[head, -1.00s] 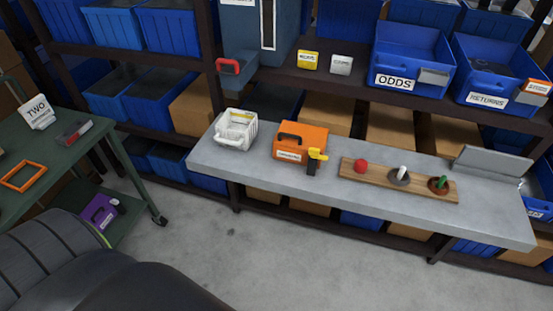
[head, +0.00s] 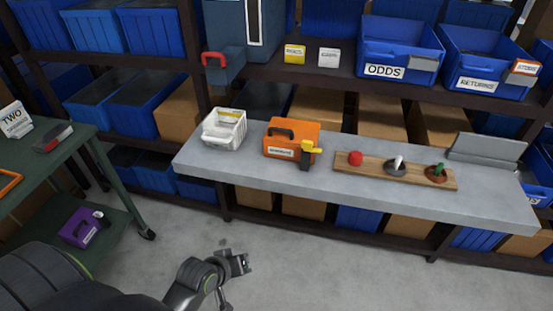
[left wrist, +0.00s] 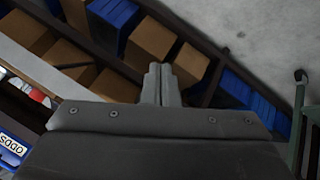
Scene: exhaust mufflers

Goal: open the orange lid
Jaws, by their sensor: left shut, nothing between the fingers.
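My left gripper (head: 245,263) is low over the floor in front of the bench, well apart from the box. In the left wrist view its fingers (left wrist: 160,84) are together and empty. The orange box is not clear in that view. My right gripper is not in view.
On the grey bench (head: 365,207), a white basket (head: 224,128) stands left of the box. A wooden board (head: 395,171) with a red knob and two other pieces lies right of it. A green cart (head: 72,157) stands at left. The floor before the bench is clear.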

